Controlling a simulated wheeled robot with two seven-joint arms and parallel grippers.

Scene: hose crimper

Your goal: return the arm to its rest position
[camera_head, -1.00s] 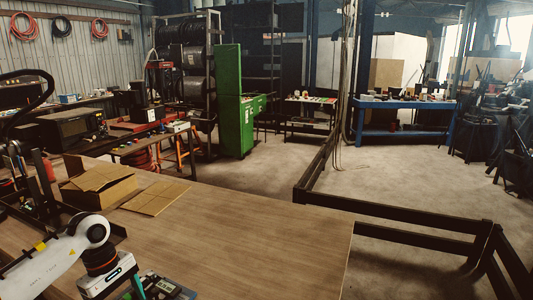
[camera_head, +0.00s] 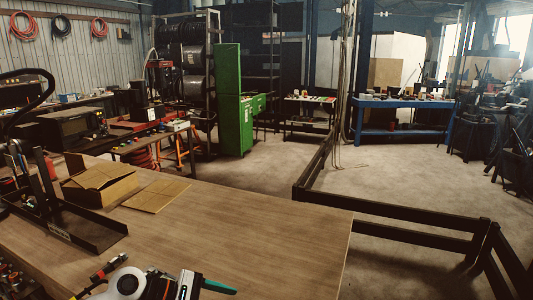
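My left arm shows at the bottom edge of the head view, with a white joint, a black and orange wrist and a white gripper body. My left gripper (camera_head: 218,287) points right over the near part of the wooden table (camera_head: 260,225). One teal finger shows; the rest is cut off by the frame edge, so I cannot tell if it is open or shut. No held object shows at the visible finger. My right gripper is not in view.
An open cardboard box (camera_head: 100,185) and a flat cardboard piece (camera_head: 156,195) lie on the table. A dark metal tray (camera_head: 85,232) is at left. A red and black part (camera_head: 109,267) is near my arm. The table's middle and right are clear.

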